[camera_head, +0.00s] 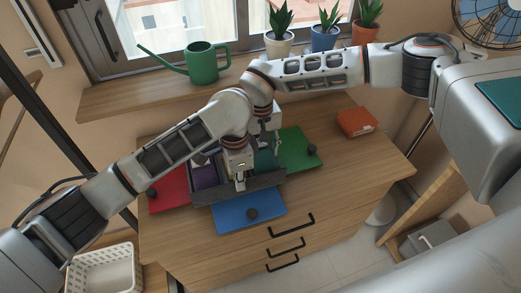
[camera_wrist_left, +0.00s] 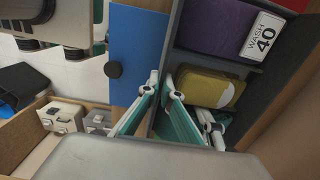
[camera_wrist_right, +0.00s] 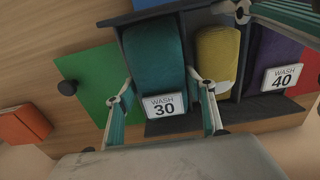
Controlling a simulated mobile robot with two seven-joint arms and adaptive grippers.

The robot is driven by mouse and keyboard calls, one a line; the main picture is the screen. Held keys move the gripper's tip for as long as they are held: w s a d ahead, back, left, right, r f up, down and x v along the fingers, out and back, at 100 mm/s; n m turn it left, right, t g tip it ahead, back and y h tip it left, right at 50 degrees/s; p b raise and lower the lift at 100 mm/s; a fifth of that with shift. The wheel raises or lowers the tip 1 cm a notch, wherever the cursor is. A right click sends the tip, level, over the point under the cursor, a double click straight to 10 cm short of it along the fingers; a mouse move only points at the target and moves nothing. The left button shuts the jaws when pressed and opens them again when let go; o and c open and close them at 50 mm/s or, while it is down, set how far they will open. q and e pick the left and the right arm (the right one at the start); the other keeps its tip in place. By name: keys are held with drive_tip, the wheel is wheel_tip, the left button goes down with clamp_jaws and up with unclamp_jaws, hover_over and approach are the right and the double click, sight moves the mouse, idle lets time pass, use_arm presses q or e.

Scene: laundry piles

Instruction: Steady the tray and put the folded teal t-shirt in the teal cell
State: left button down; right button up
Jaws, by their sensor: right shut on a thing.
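The dark grey tray (camera_head: 266,183) stands on the dresser top, its cells in a row. The folded teal t-shirt (camera_wrist_right: 155,55) shows at the tray's left end in the right wrist view, with a WASH 30 tag. My right gripper (camera_wrist_right: 164,98) has one finger on each side of it and is shut on it. Its height above the cell floor is hard to tell. My left gripper (camera_wrist_left: 163,80) is shut on the tray's wall, a finger on each side. A mustard bundle (camera_wrist_right: 216,52) and a purple bundle (camera_wrist_right: 273,60) with a WASH 40 tag lie in neighbouring cells.
Red (camera_head: 168,190), blue (camera_head: 250,211) and green (camera_head: 300,150) panels with dark knobs lie around the tray. An orange box (camera_head: 357,122) sits at the back right. The right part of the dresser top (camera_head: 365,160) is clear. A white basket (camera_head: 105,272) stands lower left.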

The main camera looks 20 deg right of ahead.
sight(260, 149)
drive_tip(key=o, duration=1.3)
drive_tip(key=shift+f, duration=0.1)
drive_tip(key=shift+c, duration=0.2)
drive_tip(key=shift+r, duration=3.05)
use_arm(q)
drive_tip(key=c, duration=2.2)
unclamp_jaws()
drive_tip(key=shift+r, duration=0.1)
